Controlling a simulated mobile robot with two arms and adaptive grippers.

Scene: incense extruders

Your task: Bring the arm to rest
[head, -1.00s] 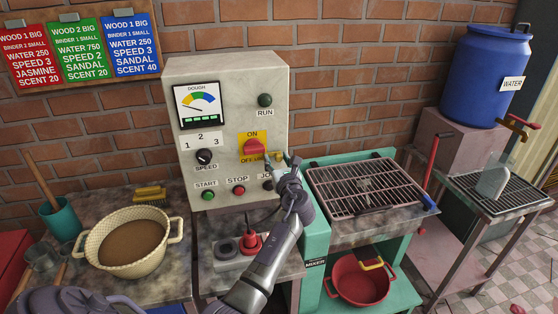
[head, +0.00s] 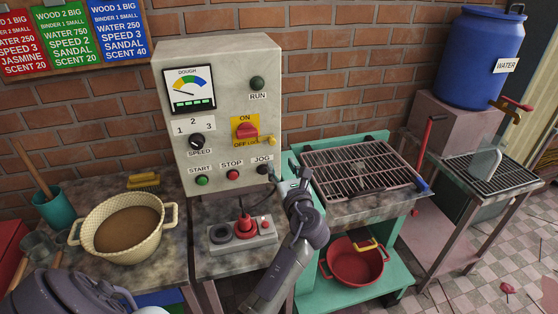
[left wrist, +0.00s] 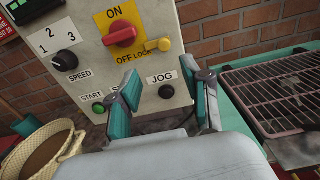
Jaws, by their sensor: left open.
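My left gripper (head: 288,172) is open and empty in front of the lower right corner of the grey control panel (head: 215,60). Its two teal-padded fingers also show spread apart in the left wrist view (left wrist: 168,85), with the panel's JOG label between them. The fingers appear apart from the red ON/OFF switch (head: 246,131), which sits above them on its yellow plate. My left arm reaches up from the bottom of the head view. My right gripper is not in view.
A cream pot (head: 88,236) of brown mix stands on the left counter. A red plug sits in a socket block (head: 255,235) below the panel. To the right are a teal mixer frame with a metal grill (head: 350,168), a red pot (head: 355,270) and a blue water barrel (head: 482,60).

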